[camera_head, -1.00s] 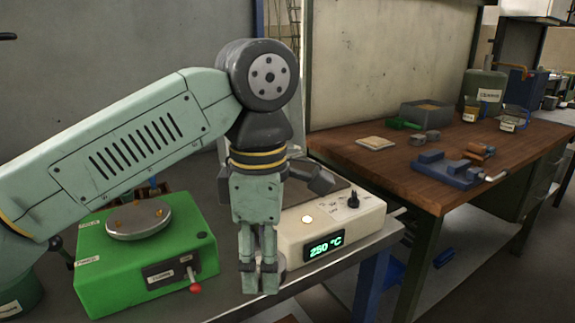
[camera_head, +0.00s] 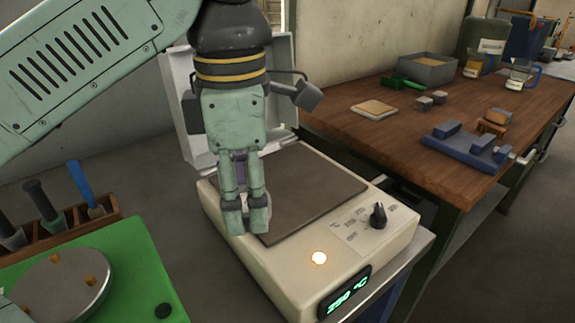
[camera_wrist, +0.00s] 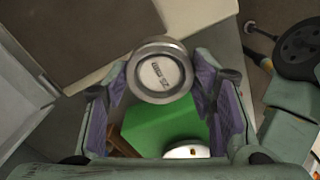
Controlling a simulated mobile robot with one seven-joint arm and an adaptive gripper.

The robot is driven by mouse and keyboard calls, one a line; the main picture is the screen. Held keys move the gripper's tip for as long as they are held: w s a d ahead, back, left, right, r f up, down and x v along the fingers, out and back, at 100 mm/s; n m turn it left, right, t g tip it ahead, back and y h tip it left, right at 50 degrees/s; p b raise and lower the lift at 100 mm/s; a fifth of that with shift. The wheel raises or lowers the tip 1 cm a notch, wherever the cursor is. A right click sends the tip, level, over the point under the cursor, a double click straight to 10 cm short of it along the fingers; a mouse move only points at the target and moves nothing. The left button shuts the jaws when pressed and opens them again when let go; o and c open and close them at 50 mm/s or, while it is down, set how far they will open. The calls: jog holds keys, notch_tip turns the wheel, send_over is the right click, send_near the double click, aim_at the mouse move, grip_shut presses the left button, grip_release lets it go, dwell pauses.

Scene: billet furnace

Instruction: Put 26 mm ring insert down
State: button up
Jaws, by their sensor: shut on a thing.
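My gripper (camera_head: 246,215) points down over the left front edge of a cream heater's dark plate (camera_head: 310,190). In the wrist view a round grey metal ring insert (camera_wrist: 159,70) with a marked pale face sits between the two fingertips, which are shut on it. The fingers hide the insert in the head view. The cream heater (camera_head: 285,270) has a lit amber lamp, a black knob and a green display reading about 250 °C. Its white lid (camera_head: 180,90) stands open behind. Whether the insert touches the plate cannot be told.
A green device (camera_head: 135,270) with a round metal disc stands at lower left, beside a wooden rack (camera_head: 70,222) of tools. A wooden bench (camera_head: 370,135) at right carries a blue vise (camera_head: 465,150), a grey tray (camera_head: 428,70) and small blocks. Most of the dark plate is clear.

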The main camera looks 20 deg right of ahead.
jog(key=p, duration=0.3)
send_over(292, 186)
jog(key=shift+s+a+f, duration=0.1)
jog(key=shift+a+f, duration=0.05)
jog(key=shift+f, duration=0.35)
jog(key=shift+f+p, duration=0.5)
jog(key=shift+f, duration=1.35)
jog(key=shift+f, duration=0.1)
jog(key=shift+f, duration=0.15)
jog(key=o, duration=1.7)
jog(key=shift+c, duration=0.2)
notch_tip(292, 186, up, 12)
jog(key=shift+r, duration=0.25)
